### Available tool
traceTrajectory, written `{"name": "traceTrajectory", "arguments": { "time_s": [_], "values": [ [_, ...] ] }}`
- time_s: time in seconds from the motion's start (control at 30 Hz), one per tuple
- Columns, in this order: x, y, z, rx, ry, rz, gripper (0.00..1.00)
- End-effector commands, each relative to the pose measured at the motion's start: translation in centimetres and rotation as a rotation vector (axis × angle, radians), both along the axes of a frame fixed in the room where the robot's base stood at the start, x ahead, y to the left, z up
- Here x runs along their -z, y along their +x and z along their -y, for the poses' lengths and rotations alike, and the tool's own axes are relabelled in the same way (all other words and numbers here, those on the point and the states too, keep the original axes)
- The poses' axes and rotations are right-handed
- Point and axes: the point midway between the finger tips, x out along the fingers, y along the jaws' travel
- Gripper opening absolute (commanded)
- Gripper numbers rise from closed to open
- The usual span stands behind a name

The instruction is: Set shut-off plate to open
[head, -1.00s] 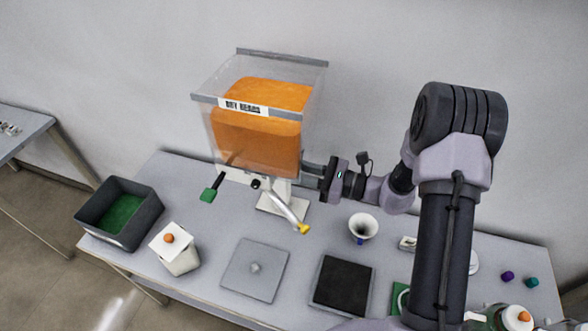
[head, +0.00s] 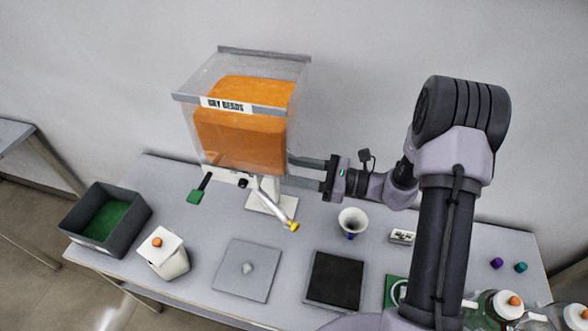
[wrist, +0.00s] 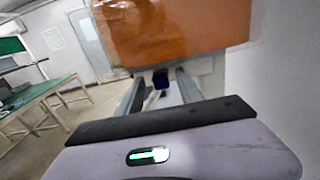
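A pale lever with a yellow tip (head: 293,226) slopes down in front. I cannot tell for sure which part is the shut-off plate. My gripper (head: 290,171) is at the hopper's lower right, fingers apart and pointing at it. In the wrist view, a dark blue tab (wrist: 160,79) below the hopper shows between the open fingers; I see no contact.
A white funnel-like cup (head: 352,222) stands below my gripper. A grey plate (head: 240,285) and a black pad (head: 335,281) lie in front. A dark bin (head: 133,228) and a white canister (head: 163,254) are at left. Bottles (head: 497,312) stand at front right.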

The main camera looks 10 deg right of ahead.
Motion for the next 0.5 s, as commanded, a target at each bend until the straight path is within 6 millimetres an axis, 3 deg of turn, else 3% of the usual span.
{"name": "traceTrajectory", "arguments": {
  "time_s": [0.27, 0.37, 0.5],
  "values": [
    [0.0, 0.0, 0.2, 0.001, 0.0, 0.0, 0.44],
    [-0.1, -0.4, 1.3, 0.004, 0.001, 0.0, 0.44],
    [-0.1, -1.7, 4.6, 0.007, 0.001, 0.001, 0.44]
  ]
}}
